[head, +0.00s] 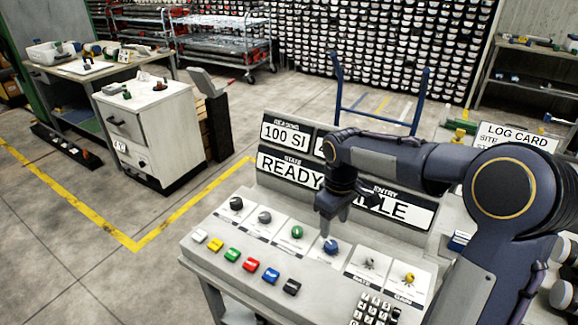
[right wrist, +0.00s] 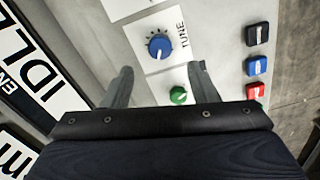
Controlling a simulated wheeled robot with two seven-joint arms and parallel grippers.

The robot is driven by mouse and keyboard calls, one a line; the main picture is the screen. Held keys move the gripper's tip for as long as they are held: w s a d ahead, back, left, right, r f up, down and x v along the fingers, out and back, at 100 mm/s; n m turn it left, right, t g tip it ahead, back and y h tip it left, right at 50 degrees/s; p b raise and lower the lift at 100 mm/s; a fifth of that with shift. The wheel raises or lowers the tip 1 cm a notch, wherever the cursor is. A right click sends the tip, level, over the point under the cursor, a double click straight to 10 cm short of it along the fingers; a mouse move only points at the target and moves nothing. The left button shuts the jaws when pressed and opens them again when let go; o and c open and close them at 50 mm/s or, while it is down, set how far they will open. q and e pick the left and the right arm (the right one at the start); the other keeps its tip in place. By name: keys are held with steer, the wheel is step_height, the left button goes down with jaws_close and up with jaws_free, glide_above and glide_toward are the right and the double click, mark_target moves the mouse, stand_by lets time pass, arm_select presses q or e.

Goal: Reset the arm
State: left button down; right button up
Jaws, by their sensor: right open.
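My right arm reaches in from the right in the head view. Its right gripper (head: 334,222) points down above the panel of a grey console (head: 215,238), close over the blue knob (head: 330,246). In the right wrist view the two fingers of the right gripper (right wrist: 161,78) are spread apart with nothing between them. The blue knob marked TUNE (right wrist: 159,46) and a green knob (right wrist: 179,95) show beyond and between the fingers. Contact with the panel cannot be made out. My left gripper is not in view.
Several coloured switches (head: 250,264) line the console's front, with a keypad (head: 376,308) at right. Display boards reading READY (head: 289,172) and partly hidden IDLE stand behind the gripper. A log card (head: 515,140) stands at right. Open floor (head: 60,240) lies left.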

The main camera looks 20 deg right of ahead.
steer(key=shift+s+r, duration=0.2)
steer(key=shift+s, duration=0.05)
steer(key=s+a+r+m+t+y, duration=0.1)
steer(key=s+a+m+t+y, duration=0.1)
steer(key=s, duration=0.9)
steer(key=s+a+r+m+t+y, duration=0.1)
steer(key=s+a+m+t, duration=0.2)
steer(key=s, duration=0.8)
steer(key=shift+a+r+m+t+y, duration=0.35)
steer(key=shift+a+m, duration=0.55)
steer(key=shift+a, duration=0.3)
